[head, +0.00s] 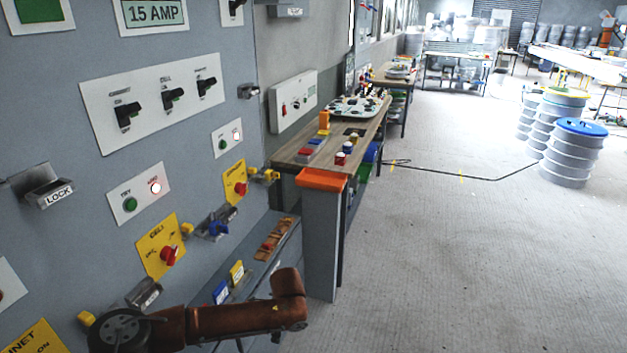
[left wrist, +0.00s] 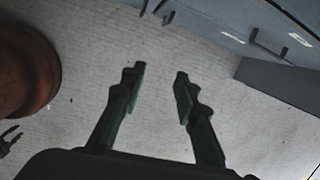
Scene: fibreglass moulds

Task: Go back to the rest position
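My left gripper (left wrist: 158,75) shows in the left wrist view. Its two dark green fingers are apart, with nothing between them, above bare grey floor. In the head view a brown arm link of mine with a black joint crosses the lower left in front of the grey control panel (head: 60,130); no gripper fingers can be made out there. A small dark claw-like shape sits at the left edge of the left wrist view; I cannot tell whether it is my right gripper.
The panel carries switches, yellow plates and a LOCK bracket (head: 45,187). Past it stands a wooden workbench (head: 290,155) with an orange corner. Barrels, one with a blue lid (head: 580,127), stand at the right. The floor (head: 440,260) between is clear, apart from a dark cable.

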